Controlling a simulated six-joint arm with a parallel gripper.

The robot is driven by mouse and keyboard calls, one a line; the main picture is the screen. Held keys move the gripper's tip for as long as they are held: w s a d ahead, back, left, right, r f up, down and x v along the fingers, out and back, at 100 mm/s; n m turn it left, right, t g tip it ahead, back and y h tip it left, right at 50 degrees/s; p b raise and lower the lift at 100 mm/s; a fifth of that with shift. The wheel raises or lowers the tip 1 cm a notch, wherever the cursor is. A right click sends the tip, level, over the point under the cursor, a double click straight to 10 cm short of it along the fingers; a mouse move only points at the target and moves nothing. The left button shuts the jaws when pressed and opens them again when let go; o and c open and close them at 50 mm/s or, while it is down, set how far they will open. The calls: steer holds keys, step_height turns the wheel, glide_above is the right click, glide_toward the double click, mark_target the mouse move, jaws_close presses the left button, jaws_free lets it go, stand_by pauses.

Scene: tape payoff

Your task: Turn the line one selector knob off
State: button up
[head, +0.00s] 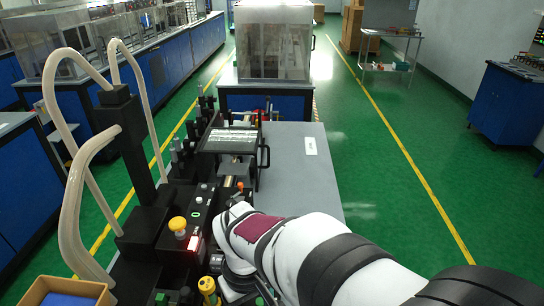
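A black control box (172,262) stands at the lower left of the machine. It carries a yellow mushroom button (178,224), a red-lit part (196,243) and small round controls with pale labels (198,199). I cannot tell which control is the line one selector knob; it may be hidden or too small. My white arm comes in from the lower right, and its wrist bends down just right of the control box. The fingers of my gripper cannot be made out, nor whether they touch anything.
A yellow cylindrical part (207,287) stands close left of my wrist. Thick beige hoses (76,180) arch at the left. A cardboard bin (62,291) with blue contents is at the lower left. A framed clear cover (232,140) lies ahead. The grey tabletop (300,175) is mostly clear.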

step_height(320, 180, down, 12)
steer(key=shift+d+f, duration=0.15)
steer(key=shift+f, duration=0.1)
jaws_close()
